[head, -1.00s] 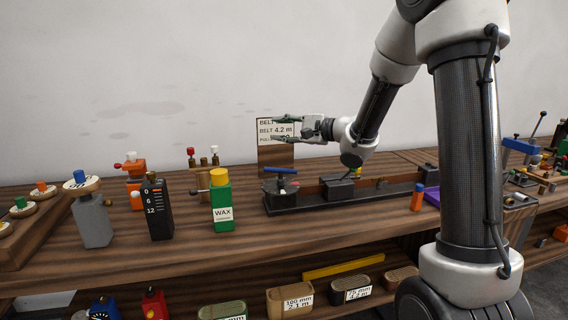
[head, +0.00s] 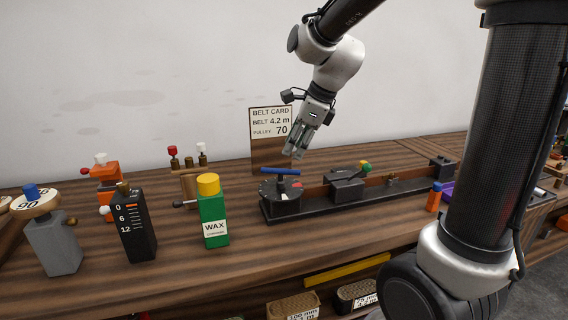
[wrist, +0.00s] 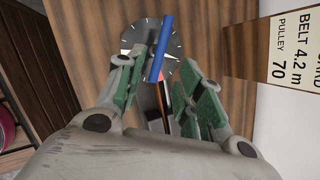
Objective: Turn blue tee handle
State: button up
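The blue tee handle (head: 281,171) is a straight blue bar on top of a round grey dial (head: 268,189) at the left end of a long black bench fixture (head: 318,208). In the wrist view the blue bar (wrist: 161,48) lies across the dial (wrist: 137,38), ahead of the fingers. My gripper (head: 295,153) hangs above and slightly right of the handle, pointing down, apart from it. In the wrist view its fingers (wrist: 157,91) are spread with nothing held between them.
A card (head: 270,124) reading belt 4.2 m, pulley 70 stands behind the dial. A green wax bottle (head: 213,216), a black numbered box (head: 135,227) and a grey block (head: 53,246) stand to the left. A dark block (head: 346,187) sits on the fixture right of the dial.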

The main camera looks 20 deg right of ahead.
aim_at(286, 170)
jog(key=x, duration=0.7)
jog(key=shift+w+f, duration=0.2)
jog(key=shift+f, duration=0.1)
grip_shut()
